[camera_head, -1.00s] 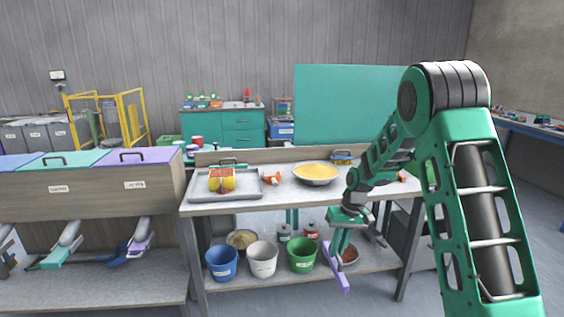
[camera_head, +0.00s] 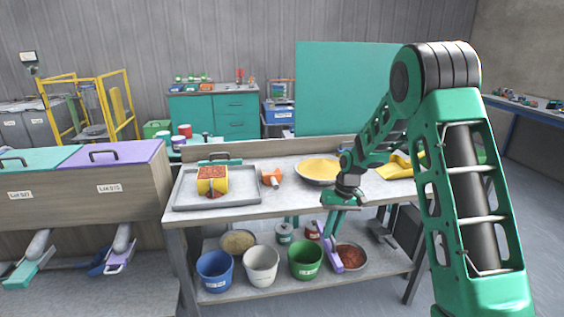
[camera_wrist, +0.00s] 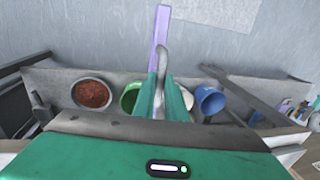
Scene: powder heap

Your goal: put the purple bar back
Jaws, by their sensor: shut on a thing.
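The purple bar (camera_head: 330,247) hangs tilted from my gripper (camera_head: 331,225) in the head view, in front of the table's front edge. In the wrist view the purple bar (camera_wrist: 161,35) reaches away from my gripper (camera_wrist: 163,80), whose fingers are shut on it near a grey part. The purple-lidded bin (camera_head: 118,153) stands at the left, its label too small to read surely. A purple-ended chute (camera_head: 118,258) sticks out below it.
The worktable (camera_head: 275,205) holds a tray (camera_head: 217,202) with a yellow container (camera_head: 212,180) and a pan of yellow powder (camera_head: 318,182). Blue (camera_head: 214,278), white (camera_head: 262,268) and green (camera_head: 305,262) buckets and a bowl of red powder (camera_head: 351,262) stand on the lower shelf.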

